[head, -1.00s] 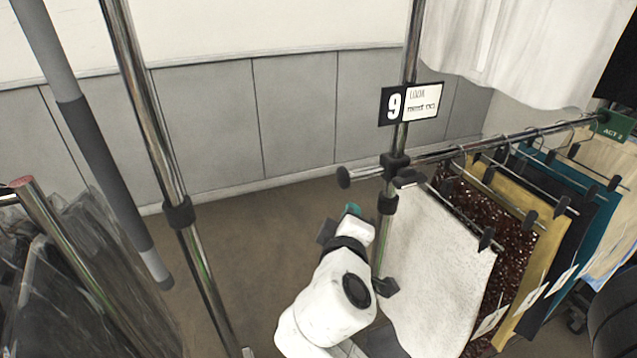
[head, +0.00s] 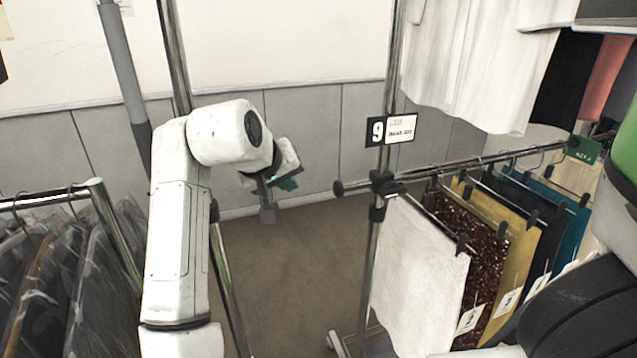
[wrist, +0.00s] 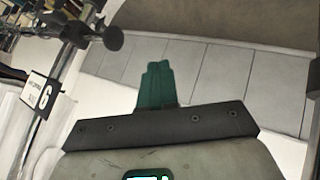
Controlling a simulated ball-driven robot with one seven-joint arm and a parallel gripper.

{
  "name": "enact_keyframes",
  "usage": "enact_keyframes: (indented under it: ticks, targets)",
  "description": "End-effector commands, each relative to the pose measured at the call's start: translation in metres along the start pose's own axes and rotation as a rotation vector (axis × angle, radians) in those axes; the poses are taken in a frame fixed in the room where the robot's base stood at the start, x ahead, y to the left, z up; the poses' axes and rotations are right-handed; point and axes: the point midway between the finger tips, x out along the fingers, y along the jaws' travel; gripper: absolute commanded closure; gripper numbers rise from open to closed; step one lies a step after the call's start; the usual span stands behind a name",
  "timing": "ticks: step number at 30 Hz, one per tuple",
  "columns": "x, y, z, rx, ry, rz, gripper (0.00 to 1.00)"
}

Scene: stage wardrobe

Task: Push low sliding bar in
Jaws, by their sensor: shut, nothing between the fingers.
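The low sliding bar (head: 480,160) is a chrome rail running from the upright post toward the right, with hangers on it. Its black round end knob (head: 338,188) sticks out a little to the left of the post. My gripper (head: 288,184) is just left of the knob, at about its height in the picture, with a gap between them. Its teal fingers are together and empty; they also show in the wrist view (wrist: 157,85). There the knob (wrist: 113,38) is up and left of the fingertips, apart from them.
The chrome post (head: 376,230) carries a black clamp and a number 9 sign (head: 391,130). Cloth pieces, a white one (head: 415,270) first, hang from the bar. A rack of covered garments (head: 70,270) stands at left. Floor (head: 290,250) between is clear.

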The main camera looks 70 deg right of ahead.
Motion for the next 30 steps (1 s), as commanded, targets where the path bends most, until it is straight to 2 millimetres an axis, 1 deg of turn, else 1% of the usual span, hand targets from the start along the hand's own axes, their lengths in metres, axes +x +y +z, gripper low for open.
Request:
enact_keyframes:
  ticks: [1,6,10,14,17,20,30]
  targets:
    - [-0.011,0.005,-0.006,0.016,-0.03,-0.007,1.0]
    - [-0.031,0.018,-0.012,0.029,-0.126,-0.007,1.0]
    - [-0.04,0.022,-0.013,0.023,-0.169,-0.011,1.0]
    - [-0.04,0.024,-0.013,0.02,-0.186,-0.011,1.0]
    - [-0.032,0.024,-0.011,0.02,-0.187,-0.01,1.0]
    - [-0.018,0.024,-0.009,0.02,-0.187,-0.009,1.0]
    - [0.047,0.023,0.003,0.021,-0.186,-0.01,1.0]
